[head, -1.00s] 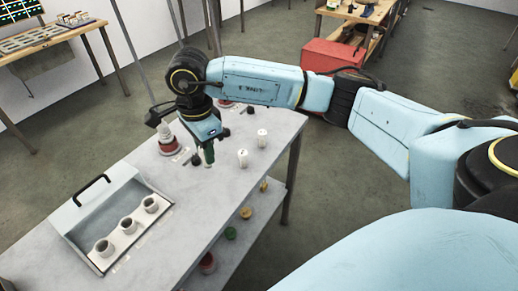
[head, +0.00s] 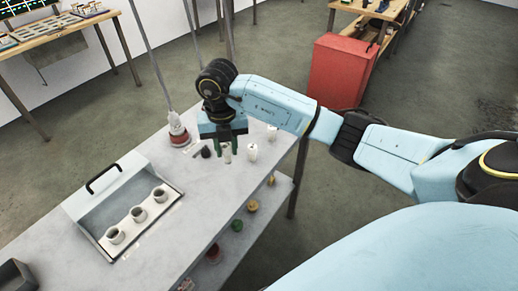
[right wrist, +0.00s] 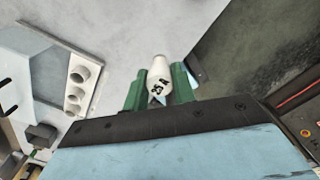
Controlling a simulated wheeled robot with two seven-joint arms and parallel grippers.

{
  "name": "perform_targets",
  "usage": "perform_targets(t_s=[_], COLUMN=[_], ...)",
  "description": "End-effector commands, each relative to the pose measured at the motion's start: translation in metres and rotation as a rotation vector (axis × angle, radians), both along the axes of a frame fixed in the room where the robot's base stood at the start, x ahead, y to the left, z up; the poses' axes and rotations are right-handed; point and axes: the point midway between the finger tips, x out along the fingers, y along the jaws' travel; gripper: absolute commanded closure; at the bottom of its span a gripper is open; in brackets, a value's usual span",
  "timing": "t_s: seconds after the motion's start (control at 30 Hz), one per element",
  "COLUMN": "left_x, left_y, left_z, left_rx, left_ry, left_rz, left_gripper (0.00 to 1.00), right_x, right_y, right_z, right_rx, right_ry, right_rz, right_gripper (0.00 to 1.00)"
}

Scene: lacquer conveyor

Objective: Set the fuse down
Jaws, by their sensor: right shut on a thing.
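My right gripper (head: 227,150) is shut on a white fuse (head: 226,154), with its green fingers on either side. In the right wrist view the fuse (right wrist: 159,80) shows dark lettering that looks like "25 A" and sits between the fingers (right wrist: 158,88). The fuse is upright, low over the grey table; I cannot tell whether its base touches. Two similar white fuses, a nearer one (head: 252,152) and a farther one (head: 272,133), stand to its right. My left gripper is not in view.
A grey open case (head: 88,209) with a black handle and several round sockets on a white strip (head: 139,214) stands left on the table (head: 185,235). A red-and-white plug-like thing (head: 178,133) is behind the gripper. A dark open box (head: 14,274) is at the lower left.

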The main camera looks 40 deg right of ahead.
Motion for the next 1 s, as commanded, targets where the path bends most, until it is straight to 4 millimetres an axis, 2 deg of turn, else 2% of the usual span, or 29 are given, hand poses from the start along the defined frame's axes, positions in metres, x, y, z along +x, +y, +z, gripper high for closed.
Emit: perform_targets(t_s=[0.2, 0.47, 0.63, 1.0], left_x=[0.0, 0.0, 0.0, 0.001], left_y=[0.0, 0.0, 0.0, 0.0], left_z=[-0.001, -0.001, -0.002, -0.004], left_rx=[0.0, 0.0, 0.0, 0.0], left_ry=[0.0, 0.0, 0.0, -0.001], left_rz=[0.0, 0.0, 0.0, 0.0], left_gripper=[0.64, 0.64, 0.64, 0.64], right_x=[-0.001, -0.001, -0.001, 0.0], right_y=[0.0, 0.0, 0.0, 0.0], right_z=[-0.042, -0.065, -0.089, -0.097], right_rx=[0.0, -0.001, 0.0, -0.001], right_ry=[0.005, 0.003, 0.003, 0.0], right_rz=[-0.009, -0.007, -0.007, -0.004], right_gripper=[1.0, 1.0, 1.0, 1.0])
